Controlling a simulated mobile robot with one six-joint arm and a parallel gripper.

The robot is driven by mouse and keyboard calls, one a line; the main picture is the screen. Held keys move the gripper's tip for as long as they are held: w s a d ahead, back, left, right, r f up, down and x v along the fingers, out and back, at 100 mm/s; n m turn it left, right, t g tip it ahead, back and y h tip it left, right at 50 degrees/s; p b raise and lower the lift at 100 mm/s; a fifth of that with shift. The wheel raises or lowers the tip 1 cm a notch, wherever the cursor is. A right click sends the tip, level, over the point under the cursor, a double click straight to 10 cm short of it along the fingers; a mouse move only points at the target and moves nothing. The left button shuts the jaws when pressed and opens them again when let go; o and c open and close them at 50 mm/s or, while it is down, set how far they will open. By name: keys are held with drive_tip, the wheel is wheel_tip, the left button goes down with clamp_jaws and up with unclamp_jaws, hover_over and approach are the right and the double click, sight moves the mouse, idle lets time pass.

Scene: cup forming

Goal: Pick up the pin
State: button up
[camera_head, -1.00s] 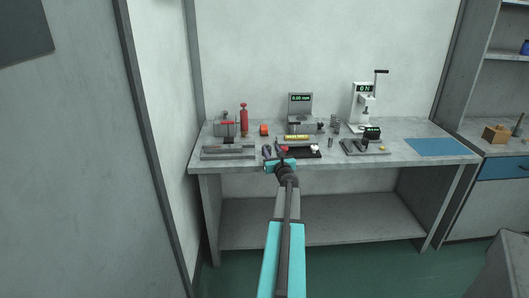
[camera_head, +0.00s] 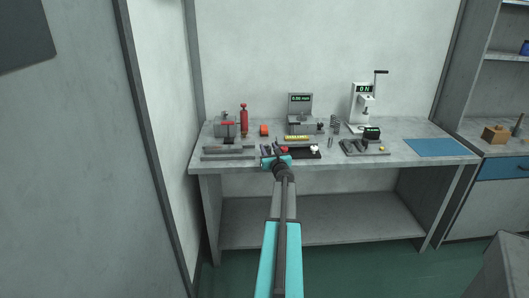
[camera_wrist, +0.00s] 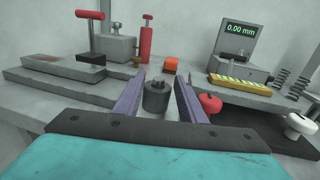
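I cannot tell for certain which thing is the pin. In the wrist view a short dark cylinder (camera_wrist: 155,97) with a small narrow top stands upright on the bench between the two purple fingers of my gripper (camera_wrist: 159,80). The fingers are apart, with visible space on both sides of the cylinder, and hold nothing. In the head view my gripper (camera_head: 269,149) is over the front edge of the bench, left of a black tray (camera_head: 301,154). The cylinder is too small to make out there.
A red knob (camera_wrist: 210,103) is close to the right finger. A gauge with a 0.00 mm display (camera_wrist: 240,40) and a yellow strip (camera_wrist: 238,83) stand behind. An orange block (camera_wrist: 170,64) and a red-handled clamp (camera_wrist: 90,35) are further back. Grey plates (camera_wrist: 60,73) lie left.

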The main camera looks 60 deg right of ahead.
drive_tip(key=shift+w+d, duration=0.4)
drive_tip(key=shift+w, duration=0.05)
idle(0.3)
clamp_jaws()
